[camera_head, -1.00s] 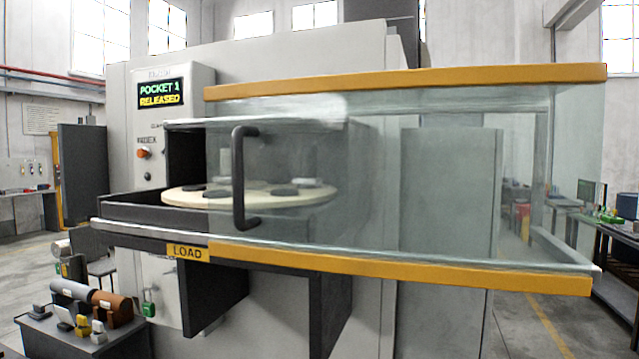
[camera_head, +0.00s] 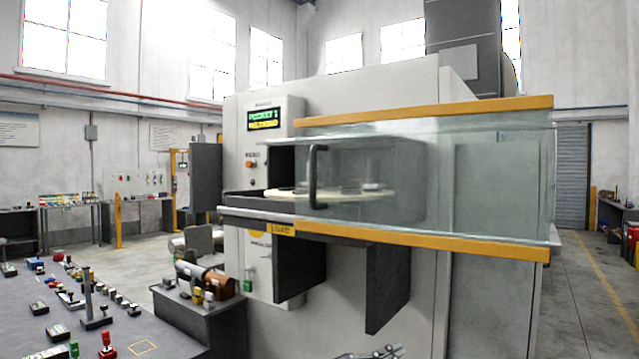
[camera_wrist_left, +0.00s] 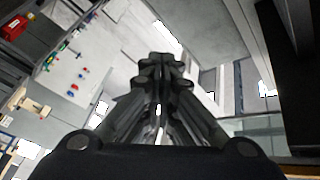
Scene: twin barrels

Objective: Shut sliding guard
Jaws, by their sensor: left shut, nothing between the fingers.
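The sliding guard (camera_head: 470,185) is a clear panel with yellow top and bottom rails on the front of a grey machine. It stands to the right, with the left part of the load opening (camera_head: 280,165) uncovered. Its dark vertical handle (camera_head: 313,177) is near the guard's left edge. A pale round table (camera_head: 285,192) with dark pieces shows inside, partly through the panel. My left gripper (camera_head: 385,352) shows at the bottom edge, below and apart from the guard. In the left wrist view its fingers (camera_wrist_left: 165,62) are together and empty. My right gripper is not seen.
A dark ledge with a yellow LOAD label (camera_head: 281,229) runs under the opening, with dark supports (camera_head: 300,272) below. A bench (camera_head: 165,335) with small parts stands at left, and a small stand (camera_head: 200,312) is beside the machine. Open floor lies at right.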

